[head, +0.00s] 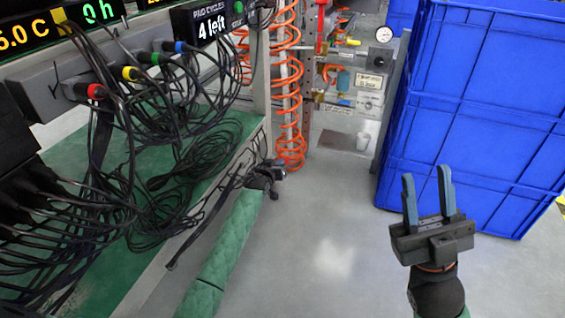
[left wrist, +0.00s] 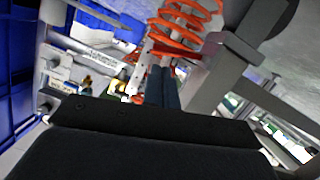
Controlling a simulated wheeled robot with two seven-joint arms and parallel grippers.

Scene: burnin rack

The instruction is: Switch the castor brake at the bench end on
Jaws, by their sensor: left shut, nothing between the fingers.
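In the head view the castor is not visible. My right gripper (head: 428,190) is open and empty over the floor.
An orange coiled hose (head: 289,110) hangs close to my left gripper. Loose black cables (head: 170,190) cover the bench's green shelf and hang over its edge. Stacked blue crates (head: 475,100) stand at the right. The grey floor (head: 335,230) between is clear.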

